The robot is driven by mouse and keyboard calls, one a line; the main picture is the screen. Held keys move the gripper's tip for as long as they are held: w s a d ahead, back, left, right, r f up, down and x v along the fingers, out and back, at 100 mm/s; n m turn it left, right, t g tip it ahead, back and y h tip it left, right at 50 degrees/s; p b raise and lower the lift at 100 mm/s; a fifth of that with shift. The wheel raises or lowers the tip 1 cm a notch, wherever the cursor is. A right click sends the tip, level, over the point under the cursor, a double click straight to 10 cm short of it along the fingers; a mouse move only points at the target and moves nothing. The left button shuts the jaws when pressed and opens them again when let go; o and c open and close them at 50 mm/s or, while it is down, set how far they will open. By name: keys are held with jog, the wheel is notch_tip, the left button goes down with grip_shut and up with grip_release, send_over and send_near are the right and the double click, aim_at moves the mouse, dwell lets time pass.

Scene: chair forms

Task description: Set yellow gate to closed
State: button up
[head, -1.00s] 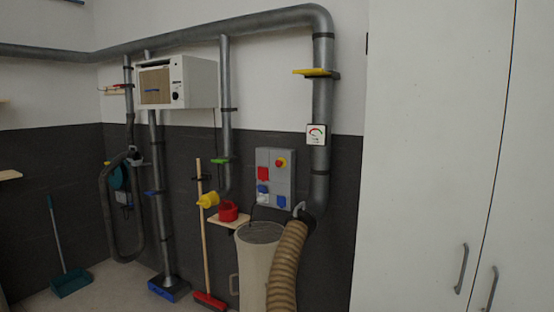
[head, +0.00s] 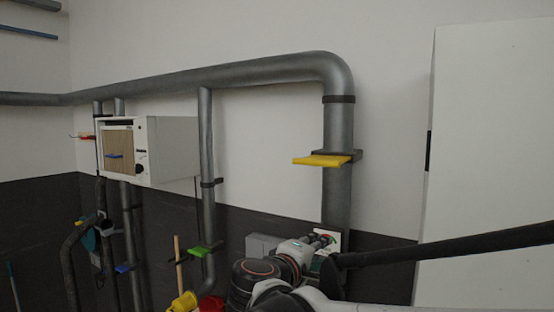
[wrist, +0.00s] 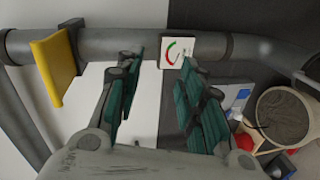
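The yellow gate (head: 320,160) is a flat plate in a dark bracket (head: 350,156) on the thick vertical grey duct. It sticks out to the left of the duct in the head view. In the wrist view the yellow gate (wrist: 52,68) is at the upper left, outside my fingers. My gripper (wrist: 163,75) is open and empty, with green pads, pointing toward the duct near the gauge. In the head view my gripper (head: 322,240) is below the yellow gate, in front of the duct and apart from the gate. Its fingers are small and partly hidden there.
A green gate (head: 206,249) and a blue gate (head: 123,268) are on thinner pipes to the left. A white wall box (head: 155,150) hangs left. A white cabinet (head: 488,130) stands at the right.

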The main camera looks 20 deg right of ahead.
aim_at(313, 164)
jog(key=w+a+r+n+t+h+p, duration=0.1)
jog(key=w+a+r+h+p, duration=0.15)
jog(key=r, duration=0.45)
jog(key=w+a+r+n+t+h+p, duration=0.1)
jog(key=w+r+t+p, duration=0.15)
jog(key=r, duration=0.55)
jog(key=shift+g, duration=0.45)
jog(key=p+x, duration=0.3)
jog(key=x, duration=1.1)
jog(key=shift+w+a+r, duration=0.1)
jog(key=shift+a, duration=0.05)
grip_shut()
